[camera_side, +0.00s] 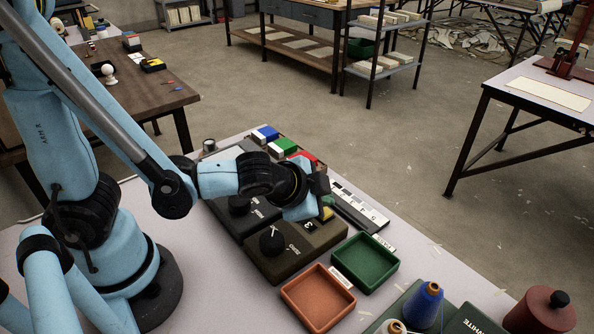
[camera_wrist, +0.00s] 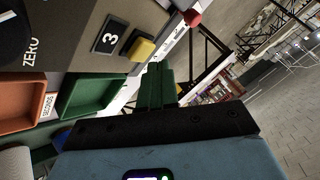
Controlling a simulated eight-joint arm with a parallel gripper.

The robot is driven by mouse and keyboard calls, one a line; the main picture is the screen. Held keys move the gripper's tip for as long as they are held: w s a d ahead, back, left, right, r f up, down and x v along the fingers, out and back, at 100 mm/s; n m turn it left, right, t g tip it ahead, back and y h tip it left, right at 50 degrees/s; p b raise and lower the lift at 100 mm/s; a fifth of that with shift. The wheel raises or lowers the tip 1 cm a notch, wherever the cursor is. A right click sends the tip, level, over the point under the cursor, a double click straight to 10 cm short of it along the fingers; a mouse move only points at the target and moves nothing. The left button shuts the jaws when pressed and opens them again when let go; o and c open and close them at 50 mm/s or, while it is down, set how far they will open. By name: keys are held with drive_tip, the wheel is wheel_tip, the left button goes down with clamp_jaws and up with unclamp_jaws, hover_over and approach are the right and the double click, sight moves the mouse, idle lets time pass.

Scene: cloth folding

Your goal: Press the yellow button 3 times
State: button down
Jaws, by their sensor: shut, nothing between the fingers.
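The yellow button (camera_wrist: 141,48) is on a dark grey box (camera_wrist: 84,28), beside a small display (camera_wrist: 110,36) that reads 3. In the side view the yellow button (camera_side: 327,213) shows only in part, just below my gripper (camera_side: 325,200). My gripper (camera_wrist: 156,67) is shut and empty. Its dark green fingertips are close to the button in the wrist view. I cannot tell whether they touch it.
A black knob (camera_side: 272,241) marked ZERO is on the same box. A green tray (camera_side: 366,262) and an orange tray (camera_side: 318,298) lie in front. Blue, green and red blocks (camera_side: 286,145) stand behind my gripper. A blue thread spool (camera_side: 425,306) is at the front right.

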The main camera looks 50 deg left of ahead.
drive_tip(key=shift+r, duration=0.2)
drive_tip(key=shift+r, duration=2.45)
